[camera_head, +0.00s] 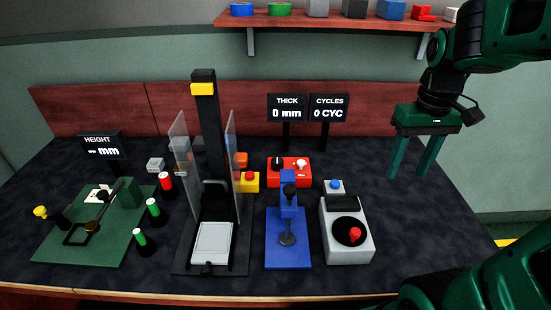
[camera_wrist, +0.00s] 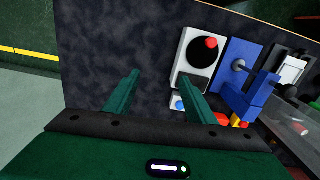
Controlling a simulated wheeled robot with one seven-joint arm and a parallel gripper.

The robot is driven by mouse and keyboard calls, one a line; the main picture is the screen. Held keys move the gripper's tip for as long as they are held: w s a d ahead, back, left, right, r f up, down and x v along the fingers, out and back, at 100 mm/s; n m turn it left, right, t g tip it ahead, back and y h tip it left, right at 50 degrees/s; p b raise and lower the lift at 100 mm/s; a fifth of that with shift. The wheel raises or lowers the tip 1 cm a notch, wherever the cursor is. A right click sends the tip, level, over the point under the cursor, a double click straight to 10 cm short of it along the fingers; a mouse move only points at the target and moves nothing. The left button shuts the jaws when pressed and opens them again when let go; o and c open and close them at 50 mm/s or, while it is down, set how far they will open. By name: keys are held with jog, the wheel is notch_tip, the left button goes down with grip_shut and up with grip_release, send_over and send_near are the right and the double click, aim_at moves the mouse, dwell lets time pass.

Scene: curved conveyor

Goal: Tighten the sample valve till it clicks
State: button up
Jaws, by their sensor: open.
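My gripper (camera_head: 409,176) is open and empty. It hangs above the right part of the dark table, right of the devices. In the wrist view its two fingers (camera_wrist: 160,76) stand apart with bare table between them. No part is labelled as the sample valve, so I cannot tell which it is. A grey box (camera_head: 330,249) with a black disc (camera_head: 345,231) and red knob (camera_head: 355,234) stands at the right of the device row; the knob also shows in the wrist view (camera_wrist: 211,43). A red box (camera_head: 289,178) carries a black and a white knob.
A blue press-like stand (camera_head: 288,250) is left of the grey box. A blue button (camera_head: 335,184) sits behind it. A tall black column with clear panels (camera_head: 205,130) and a green board (camera_head: 110,250) are further left. The right table surface (camera_head: 420,220) is clear.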

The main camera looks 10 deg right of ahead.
jog(key=w+a+n, duration=0.3)
jog(key=w+a, duration=0.1)
jog(key=w, duration=0.4)
jog(key=w+a+n, duration=0.4)
jog(key=w, duration=0.5)
jog(key=n, duration=0.7)
send_over(276, 160)
notch_tip(276, 160, down, 7)
notch_tip(276, 160, down, 10)
jog(key=shift+r, duration=0.1)
jog(key=shift+c, duration=0.3)
jog(key=c, duration=1)
